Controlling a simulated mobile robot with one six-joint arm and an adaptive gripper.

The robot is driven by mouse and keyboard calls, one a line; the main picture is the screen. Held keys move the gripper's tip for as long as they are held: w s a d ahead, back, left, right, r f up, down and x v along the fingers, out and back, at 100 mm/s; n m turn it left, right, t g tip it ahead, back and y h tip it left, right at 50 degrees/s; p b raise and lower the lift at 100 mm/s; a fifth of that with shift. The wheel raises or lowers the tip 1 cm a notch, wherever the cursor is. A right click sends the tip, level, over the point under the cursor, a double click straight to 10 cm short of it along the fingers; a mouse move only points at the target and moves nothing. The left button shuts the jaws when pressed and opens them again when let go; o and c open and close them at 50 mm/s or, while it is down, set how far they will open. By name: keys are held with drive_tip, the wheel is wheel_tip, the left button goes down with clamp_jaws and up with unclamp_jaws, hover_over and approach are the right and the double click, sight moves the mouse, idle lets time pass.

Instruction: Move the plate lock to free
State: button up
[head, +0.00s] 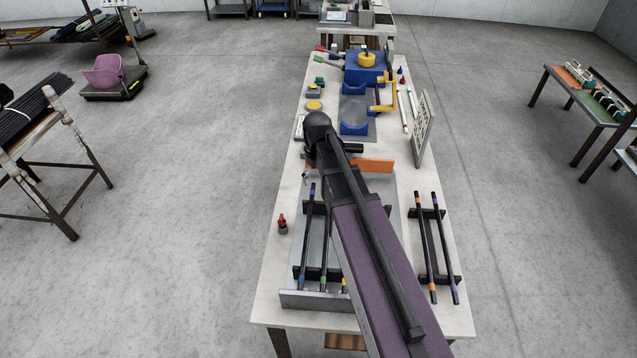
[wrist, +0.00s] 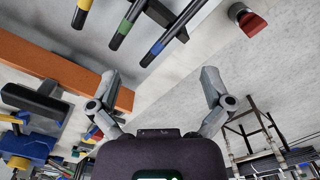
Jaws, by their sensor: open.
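My gripper (wrist: 160,76) is open and empty in the wrist view, its two fingers spread apart. In the head view my arm hides most of it. A small red knob on a grey base (head: 283,224) stands on the left side of the bench; it also shows at the top right of the wrist view (wrist: 252,22), beyond the right finger and apart from it. A blue machine (head: 366,66) with a yellow round part stands at the far end, with a red lever (head: 321,48) and a green lever (head: 328,63) at its left. I cannot tell which part is the plate lock.
An orange bar (head: 374,166) lies across the bench beside my arm; it shows left in the wrist view (wrist: 60,68). Dark rods with coloured ends (head: 325,240) lie on a rack, more on a right rack (head: 433,245). A white board (head: 423,128) stands at the right edge.

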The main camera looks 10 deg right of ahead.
drive_tip(key=shift+s+f, duration=0.2)
drive_tip(key=shift+s, duration=0.5)
idle(0.4)
drive_tip(key=s+m, duration=0.4)
drive_tip(key=s, duration=0.9)
drive_tip(key=shift+m, duration=0.3)
